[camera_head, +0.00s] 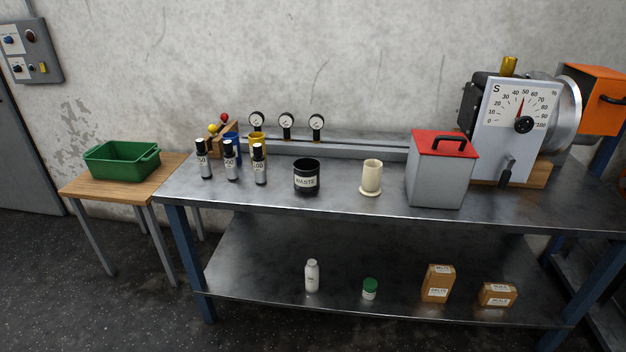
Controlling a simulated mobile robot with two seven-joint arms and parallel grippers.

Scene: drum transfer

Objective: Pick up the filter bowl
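A cream cylindrical cup with a wide flange at its foot (371,177) stands upright on the metal workbench (335,205), right of the middle. It may be the filter bowl, but no label shows on it and I cannot be sure. A black pot labelled WASTE (306,177) stands to its left, apart from it. A grey box with a red lid and black handle (437,182) stands to its right. Neither of my grippers shows in the head view.
Several black-capped bottles (231,161) stand at the bench's left, with gauges (286,125) behind. A dial machine (510,115) stands at the right. A green tray (120,160) sits on a wooden side table (85,187). Bottles and cartons (438,283) stand on the lower shelf.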

